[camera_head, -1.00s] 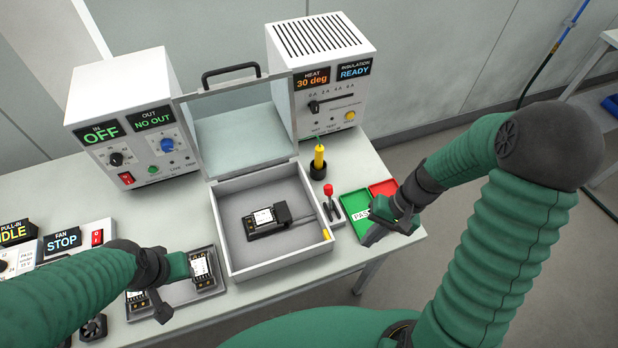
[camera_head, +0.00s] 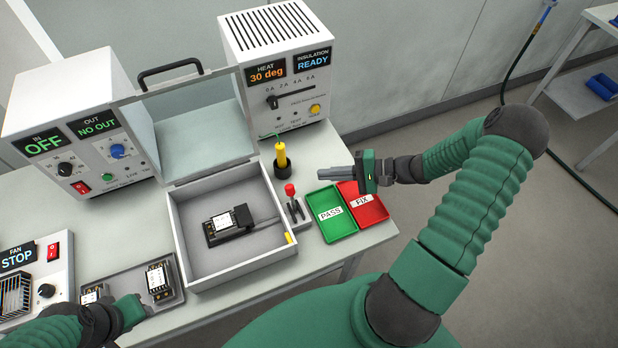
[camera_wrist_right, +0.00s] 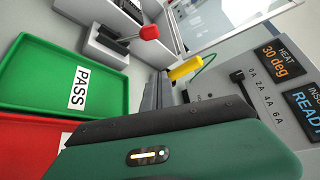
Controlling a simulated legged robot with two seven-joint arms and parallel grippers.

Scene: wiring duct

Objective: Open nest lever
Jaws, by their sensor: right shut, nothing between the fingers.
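The nest lever, with a red knob (camera_head: 290,189) on a small grey toggle clamp (camera_head: 297,208), stands just right of the open grey box (camera_head: 232,264). The red knob also shows in the right wrist view (camera_wrist_right: 149,32). Inside the box a black relay-like device (camera_head: 224,225) with a white label sits in a nest. My right gripper (camera_head: 326,172) is shut and empty, pointing left above the trays, to the right of the lever and apart from it. My left gripper (camera_head: 142,311) is at the lower left by the parts tray; its jaws are not clear.
A yellow probe (camera_head: 281,155) stands in a black holder behind the lever. A green PASS tray (camera_head: 341,228) and a red FIX tray (camera_head: 372,211) lie to the right. The box's clear lid (camera_head: 206,139) is raised. Two instrument cabinets stand behind.

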